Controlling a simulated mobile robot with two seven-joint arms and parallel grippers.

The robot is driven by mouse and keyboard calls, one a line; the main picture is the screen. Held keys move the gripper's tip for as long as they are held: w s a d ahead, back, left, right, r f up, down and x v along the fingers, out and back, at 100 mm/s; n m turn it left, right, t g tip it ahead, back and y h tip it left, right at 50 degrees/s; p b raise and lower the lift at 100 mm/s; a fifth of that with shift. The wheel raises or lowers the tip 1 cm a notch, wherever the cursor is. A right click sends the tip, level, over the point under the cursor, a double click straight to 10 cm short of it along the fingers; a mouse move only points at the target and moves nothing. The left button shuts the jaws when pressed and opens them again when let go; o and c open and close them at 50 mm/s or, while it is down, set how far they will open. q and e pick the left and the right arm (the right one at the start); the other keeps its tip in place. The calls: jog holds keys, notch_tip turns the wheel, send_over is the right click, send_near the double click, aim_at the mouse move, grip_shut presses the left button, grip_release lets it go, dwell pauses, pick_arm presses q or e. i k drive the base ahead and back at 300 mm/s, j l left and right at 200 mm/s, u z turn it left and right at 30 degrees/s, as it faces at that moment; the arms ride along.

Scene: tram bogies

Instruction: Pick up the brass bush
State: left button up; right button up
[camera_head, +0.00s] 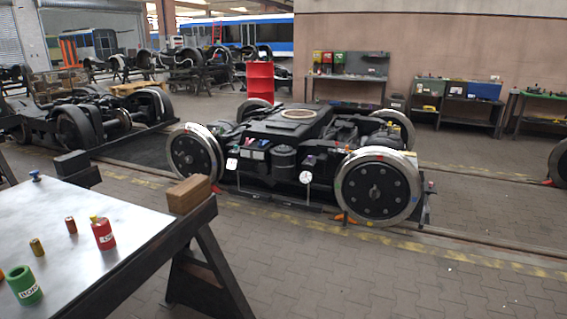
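A small brass-coloured cylinder, which looks like the brass bush (37,247), stands upright on the light grey tabletop (110,215) at the lower left. A reddish-brown cylinder (70,225) of similar size stands behind it and to its right. Neither of my grippers is in view.
A blue-topped piece (36,176) stands near the table's far edge. A brown block (188,194) sits at the table's right corner, above a dark trestle leg (217,262). A wheeled bogie (297,150) stands beyond. The paved floor (400,285) at front right is clear.

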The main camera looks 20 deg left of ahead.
aim_at(34, 243)
jog(key=i+j+u, duration=0.1)
jog(key=i+u, duration=0.6)
jog(key=u, duration=0.25)
jog(key=i+l+u, duration=0.1)
jog(key=i+u, duration=0.2)
jog(key=u, duration=0.15)
